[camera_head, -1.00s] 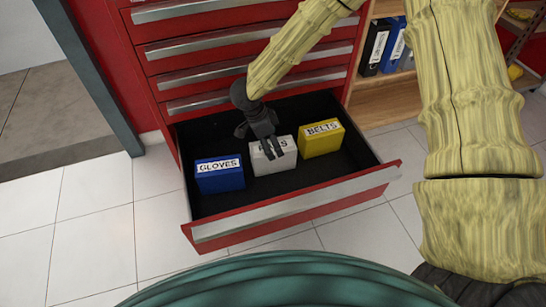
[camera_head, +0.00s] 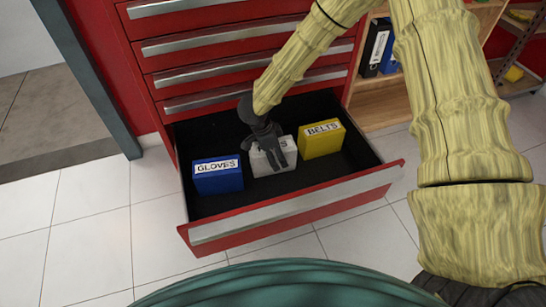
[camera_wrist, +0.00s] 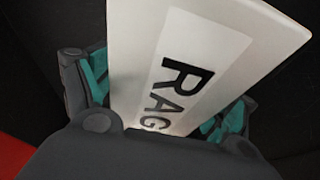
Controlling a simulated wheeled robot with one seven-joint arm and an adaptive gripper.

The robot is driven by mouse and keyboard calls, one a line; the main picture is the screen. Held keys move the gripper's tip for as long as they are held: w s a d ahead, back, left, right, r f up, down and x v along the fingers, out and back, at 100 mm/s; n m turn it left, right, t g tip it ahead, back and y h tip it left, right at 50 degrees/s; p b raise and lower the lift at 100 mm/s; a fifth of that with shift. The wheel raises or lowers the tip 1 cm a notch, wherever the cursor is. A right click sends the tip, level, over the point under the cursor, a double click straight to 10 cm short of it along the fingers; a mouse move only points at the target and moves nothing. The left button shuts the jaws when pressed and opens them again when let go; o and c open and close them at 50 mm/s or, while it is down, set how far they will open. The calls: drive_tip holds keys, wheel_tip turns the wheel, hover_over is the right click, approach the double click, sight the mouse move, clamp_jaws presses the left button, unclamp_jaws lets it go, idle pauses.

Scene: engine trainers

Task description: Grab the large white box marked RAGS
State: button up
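The white box marked RAGS (camera_head: 262,166) stands in the open drawer, between a blue box and a yellow box. Its label is partly covered by my gripper in the head view. In the wrist view the white box (camera_wrist: 215,50) fills the middle, tilted in the picture, with the letters RAG showing. My gripper (camera_head: 272,158) is over the box, pointing down. In the wrist view my gripper (camera_wrist: 165,105) is open, with one teal-padded finger on each side of the box. I cannot tell whether the pads touch it.
The blue GLOVES box (camera_head: 218,178) is close on the left, and the yellow BELTS box (camera_head: 321,141) close on the right. The drawer (camera_head: 295,212) is pulled out of the red cabinet (camera_head: 215,52). A wooden shelf with binders (camera_head: 376,48) stands at the right.

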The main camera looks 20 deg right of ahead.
drive_tip(key=c, duration=1)
drive_tip(key=shift+r, duration=0.1)
